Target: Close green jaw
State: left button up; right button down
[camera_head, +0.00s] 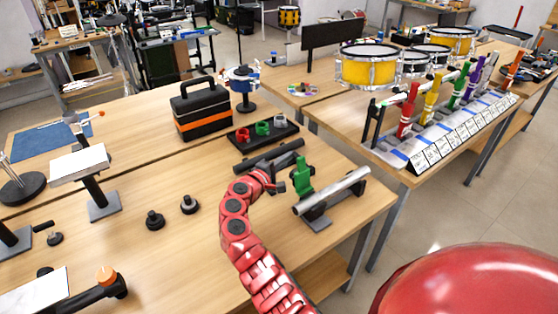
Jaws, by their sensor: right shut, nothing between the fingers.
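The green jaw (303,177) stands upright on a dark stand with a silver tube (332,191) lying across it, near the right end of the wooden table. My right gripper (276,183) is at the end of the red arm, just left of the green jaw. It is small in the picture and looks shut with nothing in it. I cannot tell whether it touches the jaw. My left gripper is not in view.
A black and orange toolbox (201,109) stands farther back. Two black knobs (189,204) sit left of my arm. Bare table lies between.

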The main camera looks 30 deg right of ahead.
aim_at(302, 174)
jog(key=s, duration=0.1)
jog(key=s+p, duration=0.1)
jog(key=s, duration=0.1)
jog(key=shift+s+d+r, duration=0.1)
jog(key=shift+s+r, duration=0.05)
jog(key=shift+r, duration=0.15)
dwell(0.3)
